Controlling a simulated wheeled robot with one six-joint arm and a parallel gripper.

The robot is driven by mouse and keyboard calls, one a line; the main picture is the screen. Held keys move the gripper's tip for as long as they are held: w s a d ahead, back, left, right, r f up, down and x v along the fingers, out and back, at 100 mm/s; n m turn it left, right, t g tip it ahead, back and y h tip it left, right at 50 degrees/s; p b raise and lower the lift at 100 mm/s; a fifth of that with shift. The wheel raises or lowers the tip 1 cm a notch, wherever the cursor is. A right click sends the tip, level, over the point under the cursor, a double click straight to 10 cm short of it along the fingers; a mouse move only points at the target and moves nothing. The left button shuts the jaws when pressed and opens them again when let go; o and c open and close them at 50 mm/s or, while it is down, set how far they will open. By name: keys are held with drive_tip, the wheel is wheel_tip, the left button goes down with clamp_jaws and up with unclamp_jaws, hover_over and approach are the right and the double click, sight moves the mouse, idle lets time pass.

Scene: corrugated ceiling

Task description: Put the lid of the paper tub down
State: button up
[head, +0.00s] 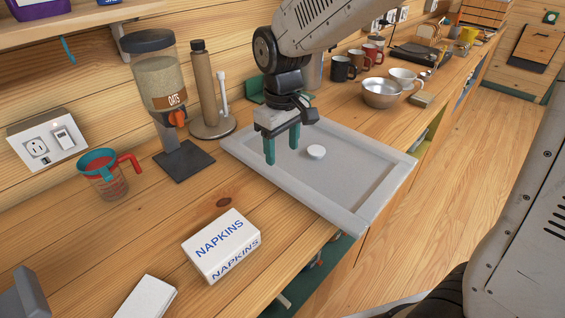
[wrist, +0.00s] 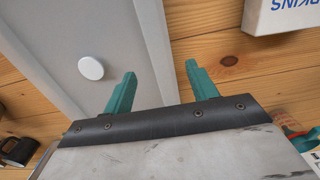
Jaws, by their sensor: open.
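A small white round piece, which looks like the lid (head: 316,152), lies flat on the grey tray (head: 365,170) on the counter. It also shows in the wrist view (wrist: 91,68), to the left of the fingers and apart from them. My gripper (head: 282,155) has teal fingers spread apart with nothing between them. It hangs over the tray's left part, to the left of the lid in the head view. In the wrist view my gripper (wrist: 160,69) is over the tray's rim. I cannot make out a paper tub in either view.
A napkin box (head: 221,246) sits in front of the tray. An oats dispenser (head: 165,105), a paper towel holder (head: 207,95) and a red-handled measuring cup (head: 104,174) stand to the left. A metal bowl (head: 381,93) and mugs (head: 343,68) are behind. The tray is otherwise bare.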

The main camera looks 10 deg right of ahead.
drive_tip(key=s+d+r+m, duration=0.4)
drive_tip(key=s+d+r, duration=0.5)
drive_tip(key=s+d, duration=0.15)
drive_tip(key=s+d+f+m+t, duration=0.1)
drive_tip(key=s+d, duration=0.3)
drive_tip(key=s, duration=0.8)
drive_tip(key=shift+m, duration=0.9)
